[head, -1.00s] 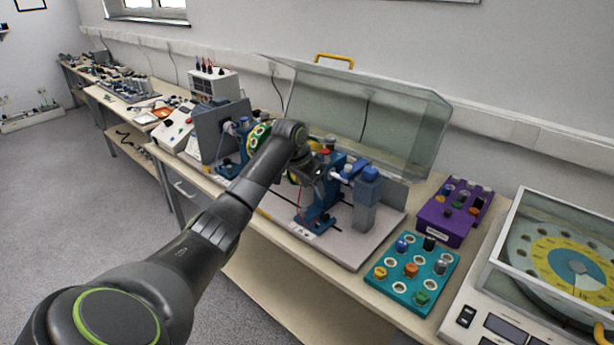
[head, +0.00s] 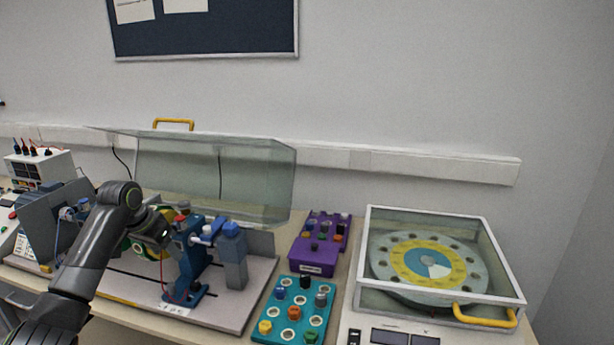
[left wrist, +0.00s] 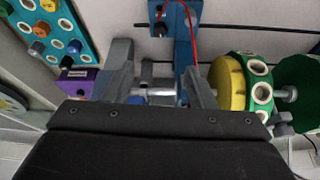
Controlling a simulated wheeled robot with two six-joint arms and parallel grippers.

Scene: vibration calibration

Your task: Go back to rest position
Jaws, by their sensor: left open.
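My left arm comes in from the left in the head view, and its gripper (head: 160,232) is over the vibration rig (head: 215,318), close to the blue stand (head: 190,262). In the left wrist view the open fingers (left wrist: 160,88) stand on either side of a small silver shaft piece (left wrist: 158,86), with the blue stand behind it. I cannot tell whether the fingers touch it. A yellow and green disc (left wrist: 250,85) with white-ringed holes is just right of the fingers. My right gripper is not in view.
A clear lid (head: 215,180) with a yellow handle is raised behind the rig. A teal tray (head: 293,310) of coloured pieces and a purple block (head: 318,245) are to the right. A clear-covered machine with a dial (head: 430,262) is at far right. A power supply (head: 40,168) is at left.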

